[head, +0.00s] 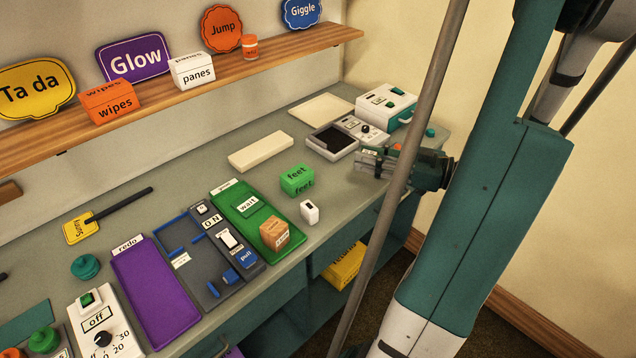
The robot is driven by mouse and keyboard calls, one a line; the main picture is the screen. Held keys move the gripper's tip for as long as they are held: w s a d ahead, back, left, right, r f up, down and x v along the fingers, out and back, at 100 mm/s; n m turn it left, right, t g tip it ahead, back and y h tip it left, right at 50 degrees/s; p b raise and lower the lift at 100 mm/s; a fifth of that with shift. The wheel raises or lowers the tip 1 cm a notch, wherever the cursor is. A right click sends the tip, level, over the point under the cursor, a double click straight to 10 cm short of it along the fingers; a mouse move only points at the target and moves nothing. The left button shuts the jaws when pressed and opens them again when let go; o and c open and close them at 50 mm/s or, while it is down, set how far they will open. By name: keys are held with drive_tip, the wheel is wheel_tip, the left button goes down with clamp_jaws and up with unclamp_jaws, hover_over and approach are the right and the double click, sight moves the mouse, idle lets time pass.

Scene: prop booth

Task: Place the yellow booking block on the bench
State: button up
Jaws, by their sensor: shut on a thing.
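A yellow block (343,266) with small dark print, too small to read, sits low in an open compartment under the front of the bench (215,155). The pole in front hides part of that area. My gripper (370,162) is at the right part of the bench, above and to the right of the yellow block and well apart from it. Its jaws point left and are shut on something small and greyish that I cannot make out.
A green "feet" block (297,180), a small white block (309,211) and a wooden block (275,234) stand left of my gripper. A card terminal (331,142) and a white machine (385,104) are behind it. The shelf (180,95) holds boxes and signs.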

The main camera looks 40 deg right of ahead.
drive_tip(key=b, duration=0.2)
hover_over(364, 189)
drive_tip(key=shift+a+f, duration=0.15)
drive_tip(key=shift+f, duration=2.75)
drive_tip(key=shift+f+b, duration=0.7)
drive_tip(key=shift+f, duration=1.4)
drive_tip(key=o, duration=0.6)
drive_tip(key=shift+p+v, duration=1.3)
drive_tip(key=shift+v, duration=4.65)
